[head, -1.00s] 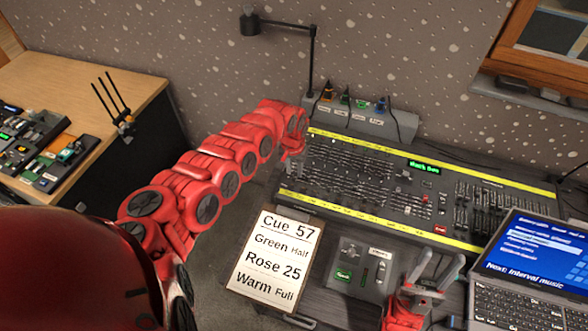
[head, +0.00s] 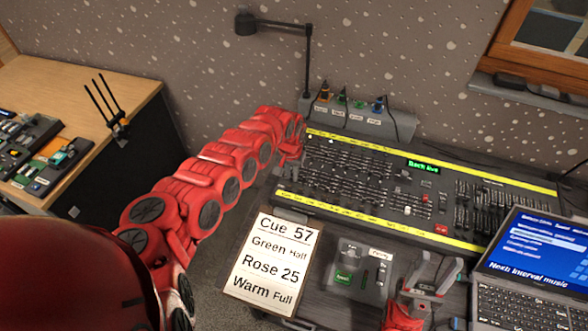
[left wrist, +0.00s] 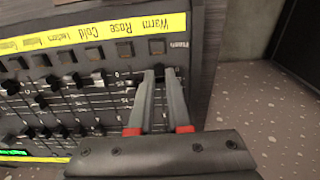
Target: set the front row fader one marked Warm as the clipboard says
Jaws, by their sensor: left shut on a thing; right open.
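The clipboard (head: 272,232) lies in front of the desk and reads Cue 57, Green Half, Rose 25, Warm Full. The lighting desk (head: 409,180) has rows of faders and yellow label strips. My left gripper (head: 291,158) is at the desk's left end. In the left wrist view my left gripper (left wrist: 160,76) is shut in the end column below the word Warm on the label strip (left wrist: 100,33). My right gripper (head: 432,268) is open and empty, in front of the desk beside the laptop.
A small control box (head: 357,272) with a green button sits between the clipboard and my right gripper. The laptop (head: 535,262) stands at the right. A lamp (head: 308,60) and a socket box (head: 352,122) are behind the desk. Other faders sit close beside my left fingers.

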